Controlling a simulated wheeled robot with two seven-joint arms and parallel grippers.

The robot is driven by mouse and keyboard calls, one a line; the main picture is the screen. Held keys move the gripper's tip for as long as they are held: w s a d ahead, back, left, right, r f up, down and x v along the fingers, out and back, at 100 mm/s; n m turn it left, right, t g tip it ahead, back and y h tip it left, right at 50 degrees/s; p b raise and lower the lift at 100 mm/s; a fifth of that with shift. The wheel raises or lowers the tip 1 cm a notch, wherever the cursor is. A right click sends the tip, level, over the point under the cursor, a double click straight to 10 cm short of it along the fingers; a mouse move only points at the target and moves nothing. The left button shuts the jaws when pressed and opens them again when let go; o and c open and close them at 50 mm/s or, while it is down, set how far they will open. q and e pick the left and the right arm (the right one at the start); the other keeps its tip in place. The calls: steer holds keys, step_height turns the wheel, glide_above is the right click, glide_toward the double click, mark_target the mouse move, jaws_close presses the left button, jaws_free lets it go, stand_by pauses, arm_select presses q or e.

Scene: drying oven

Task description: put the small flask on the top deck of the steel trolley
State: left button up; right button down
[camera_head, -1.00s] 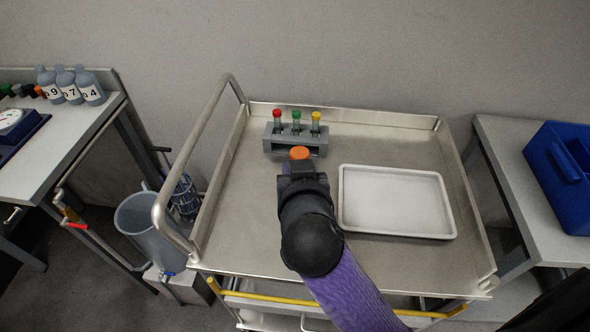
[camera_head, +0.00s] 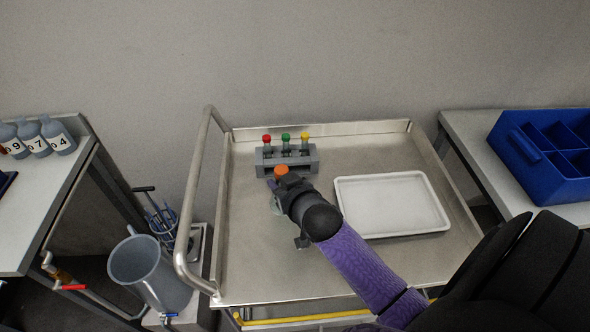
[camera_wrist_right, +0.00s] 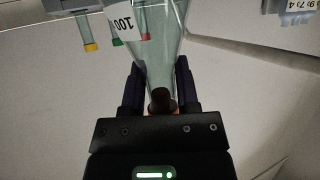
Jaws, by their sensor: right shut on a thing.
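The small flask has an orange cap (camera_head: 281,171) and a clear glass body (camera_head: 275,204), partly hidden by my gripper in the head view. My right gripper (camera_head: 290,188) is shut on the flask near its neck. It is over the left half of the steel trolley's top deck (camera_head: 250,265), just in front of the tube rack. In the right wrist view the flask (camera_wrist_right: 158,50) is between the two fingers (camera_wrist_right: 160,90), with a "100" label. I cannot tell whether its base touches the deck. My left gripper is not in view.
A grey rack (camera_head: 287,160) with red, green and yellow capped tubes stands at the deck's back left. A white tray (camera_head: 392,205) lies on the right. The trolley handle (camera_head: 190,200) rises at left. A blue divided bin (camera_head: 545,160) stands on the right bench. The deck's front left is bare.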

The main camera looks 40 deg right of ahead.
step_height(320, 180, down, 5)
steer(key=shift+r+b, duration=0.15)
steer(key=shift+b, duration=0.8)
steer(key=shift+r, duration=0.2)
steer(key=shift+c, duration=1.7)
jaws_free()
steer(key=p+v, duration=0.4)
steer(key=v, duration=0.8)
